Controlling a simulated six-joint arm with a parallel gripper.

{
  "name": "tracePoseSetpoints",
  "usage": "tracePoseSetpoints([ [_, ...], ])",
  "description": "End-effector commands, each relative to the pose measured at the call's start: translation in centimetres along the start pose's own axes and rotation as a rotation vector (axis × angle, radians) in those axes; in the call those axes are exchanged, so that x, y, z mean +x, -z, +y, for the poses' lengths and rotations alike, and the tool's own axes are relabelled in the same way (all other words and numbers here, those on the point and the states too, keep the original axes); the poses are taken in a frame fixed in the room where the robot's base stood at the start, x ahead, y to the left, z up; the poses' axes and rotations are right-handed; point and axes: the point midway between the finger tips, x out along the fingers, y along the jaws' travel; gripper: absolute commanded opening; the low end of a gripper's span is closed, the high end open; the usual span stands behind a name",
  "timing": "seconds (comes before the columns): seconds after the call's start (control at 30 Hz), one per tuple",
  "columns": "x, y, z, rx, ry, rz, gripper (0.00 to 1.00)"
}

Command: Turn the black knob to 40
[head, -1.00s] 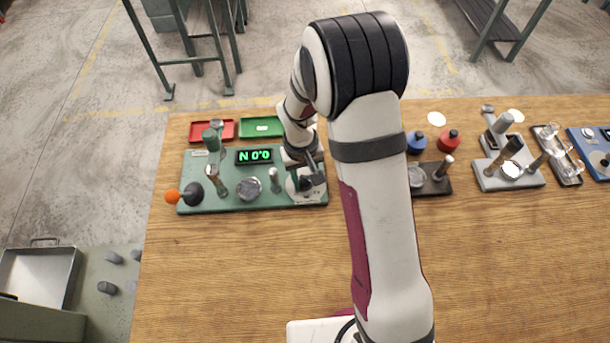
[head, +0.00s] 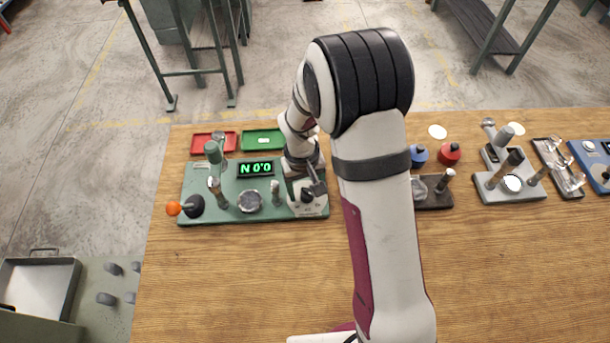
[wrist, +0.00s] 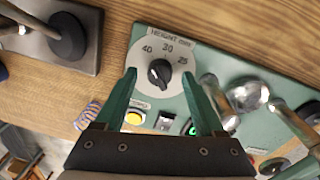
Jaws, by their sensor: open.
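The black knob (wrist: 160,74) sits at the centre of a round pale dial (wrist: 176,56) marked 40, 30 and 25, in the wrist view. My gripper (wrist: 158,72) is open, with one green finger on each side of the knob in the picture. I cannot tell whether the fingers are level with it or above it. In the head view my gripper (head: 314,183) is over the right end of the green coiler (head: 230,213), by the knob (head: 307,195).
The coiler's display (head: 255,169) reads N 0°0. A dark-based device (head: 432,200) stands to the right. Red (head: 200,142) and green (head: 263,138) trays lie behind the coiler.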

Motion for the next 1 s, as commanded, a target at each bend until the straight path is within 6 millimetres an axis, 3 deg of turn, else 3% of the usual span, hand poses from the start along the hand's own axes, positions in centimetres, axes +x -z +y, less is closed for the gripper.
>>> tracePoseSetpoints([
  [0.17, -3.9, 0.1, 0.0, 0.000, 0.000, 0.006, 0.71],
  [0.4, -10.8, 0.1, 0.0, 0.000, 0.000, 0.007, 0.71],
  [0.53, -13.6, 0.1, 0.0, -0.001, 0.000, 0.005, 0.71],
  [0.7, -15.1, 0.0, 0.0, 0.000, 0.000, 0.002, 0.71],
  [1.0, -15.1, 0.0, 0.0, -0.001, 0.000, 0.001, 0.71],
])
